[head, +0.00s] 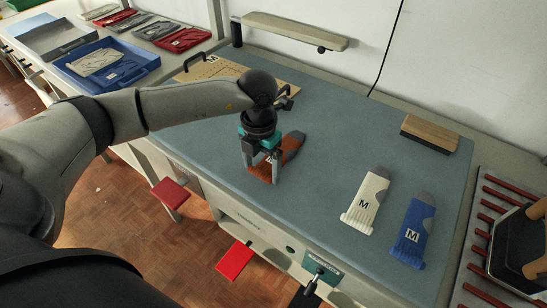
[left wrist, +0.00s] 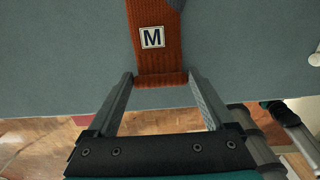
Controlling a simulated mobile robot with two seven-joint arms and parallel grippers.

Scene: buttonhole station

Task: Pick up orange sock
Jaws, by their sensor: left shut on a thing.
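The orange sock (head: 292,147) lies on the blue-grey mat near the table's front edge, with a grey heel patch and a white M label. My left gripper (head: 262,174) reaches down over its cuff end and hides part of it. In the left wrist view the orange sock (left wrist: 158,60) runs away from me, its cuff between the fingertips of my left gripper (left wrist: 160,76). The fingers are shut on the cuff.
A cream sock (head: 368,202) and a blue sock (head: 413,234), both marked M, lie to the right on the mat (head: 340,130). A perforated board (head: 205,70) and blue tray (head: 105,68) are at the back left.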

